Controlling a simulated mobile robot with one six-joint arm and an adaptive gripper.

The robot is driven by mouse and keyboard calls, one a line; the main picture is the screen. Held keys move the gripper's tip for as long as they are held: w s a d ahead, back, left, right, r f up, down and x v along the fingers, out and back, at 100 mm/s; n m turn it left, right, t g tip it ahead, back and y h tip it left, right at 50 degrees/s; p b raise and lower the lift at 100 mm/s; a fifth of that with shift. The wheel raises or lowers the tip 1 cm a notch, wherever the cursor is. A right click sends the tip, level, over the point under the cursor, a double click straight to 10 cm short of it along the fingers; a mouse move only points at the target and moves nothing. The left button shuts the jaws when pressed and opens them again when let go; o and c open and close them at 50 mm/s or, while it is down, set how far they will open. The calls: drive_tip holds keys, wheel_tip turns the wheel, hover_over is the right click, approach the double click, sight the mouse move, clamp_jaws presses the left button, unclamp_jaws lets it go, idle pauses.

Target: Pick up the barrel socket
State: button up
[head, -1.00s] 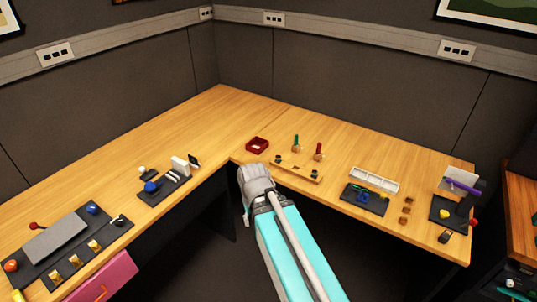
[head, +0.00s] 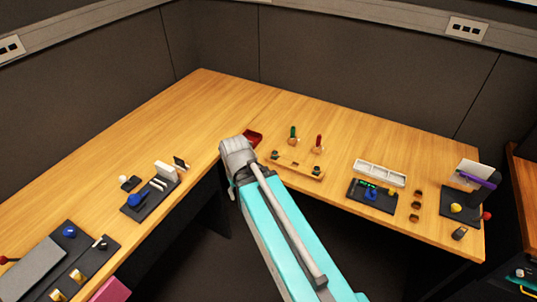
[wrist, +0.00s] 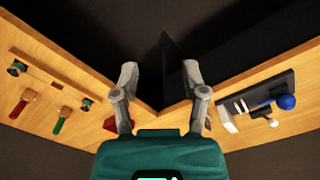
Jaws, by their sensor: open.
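I cannot tell for sure which thing is the barrel socket. A low wooden holder (head: 296,167) stands at the inner edge of the desk, with a small dark round piece near each end. The holder also shows at the left of the wrist view (wrist: 38,69). My gripper (wrist: 159,68) is open, with nothing between its fingers. In the head view my gripper (head: 238,150) is over the desk's inside corner, left of the holder, and its fingers are hidden.
A red tray (head: 254,138) is partly hidden behind my gripper. Green-handled (head: 293,135) and red-handled (head: 318,144) tools stand behind the holder. A white compartment tray (head: 380,173) and a dark panel (head: 372,196) are right. A black panel with a blue knob (head: 137,200) is left.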

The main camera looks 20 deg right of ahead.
drive_tip(key=shift+d, duration=0.35)
drive_tip(key=o, duration=0.3)
drive_tip(key=shift+w, duration=0.1)
drive_tip(key=shift+w+d+f+b, duration=0.3)
drive_tip(key=shift+f+b, duration=0.2)
drive_tip(key=n+t+h+b, duration=0.2)
drive_tip(key=n+h+b, duration=1.1)
drive_tip(key=n+b, duration=0.75)
approach(272, 155)
drive_tip(key=shift+a+r+m+b, duration=0.25)
drive_tip(key=shift+a+m, duration=0.05)
drive_tip(key=shift+a, duration=0.25)
drive_tip(key=shift+a+r+m+b, duration=0.25)
drive_tip(key=shift+a, duration=0.35)
drive_tip(key=b+x, duration=0.3)
drive_tip(key=x, duration=0.4)
drive_tip(key=shift+s+d, duration=0.15)
drive_tip(key=shift+d, duration=0.1)
drive_tip(key=shift+d+f, duration=0.2)
drive_tip(key=shift+d, duration=0.35)
